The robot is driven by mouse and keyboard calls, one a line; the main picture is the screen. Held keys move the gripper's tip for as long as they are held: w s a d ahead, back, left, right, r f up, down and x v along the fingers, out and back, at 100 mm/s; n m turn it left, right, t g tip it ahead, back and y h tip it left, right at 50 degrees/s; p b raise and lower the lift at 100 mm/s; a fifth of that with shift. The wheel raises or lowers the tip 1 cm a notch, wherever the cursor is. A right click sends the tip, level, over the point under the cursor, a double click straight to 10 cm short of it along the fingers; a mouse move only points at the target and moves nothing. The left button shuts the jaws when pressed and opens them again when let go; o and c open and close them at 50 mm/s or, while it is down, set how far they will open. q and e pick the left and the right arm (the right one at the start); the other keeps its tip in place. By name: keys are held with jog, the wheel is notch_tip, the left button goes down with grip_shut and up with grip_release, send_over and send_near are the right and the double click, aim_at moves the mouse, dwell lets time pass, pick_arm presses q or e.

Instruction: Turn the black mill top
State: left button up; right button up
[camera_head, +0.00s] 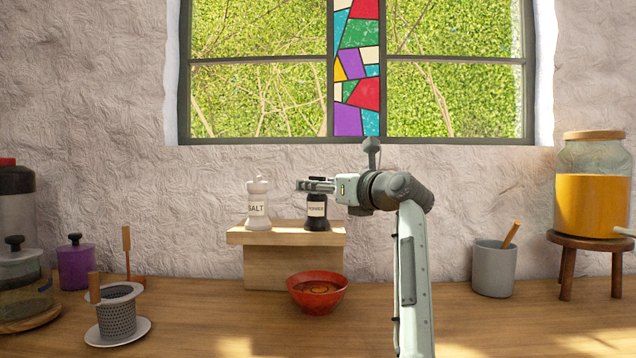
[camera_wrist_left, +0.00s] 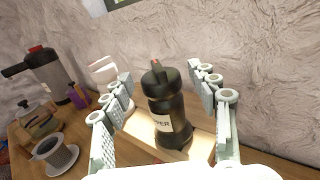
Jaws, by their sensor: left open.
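The black pepper mill (camera_head: 317,221) stands upright on the right part of a small wooden stand (camera_head: 258,239), with a white label on its body. My left gripper (camera_head: 308,185) is open at the height of the mill's top, which it partly hides in the head view. In the left wrist view the black mill (camera_wrist_left: 165,112) with its knobbed top is between the open fingers of my left gripper (camera_wrist_left: 160,85), with gaps on both sides. The white salt mill (camera_head: 258,205) stands to the left on the same stand. My right gripper is not in view.
A red bowl (camera_head: 317,293) is on the counter before the stand. A grey cup (camera_head: 494,268) and a juice jar (camera_head: 592,185) on a stool are at the right. A strainer (camera_head: 117,315), purple jar (camera_head: 76,263) and glass pot (camera_head: 22,280) are at the left. The wall is close behind.

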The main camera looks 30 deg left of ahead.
pick_arm(q)
jog(key=shift+w+a, duration=0.25)
jog(key=shift+a, duration=0.35)
jog(key=c, duration=1.2)
jog(key=shift+m+t, duration=0.3)
jog(key=shift+t, duration=0.1)
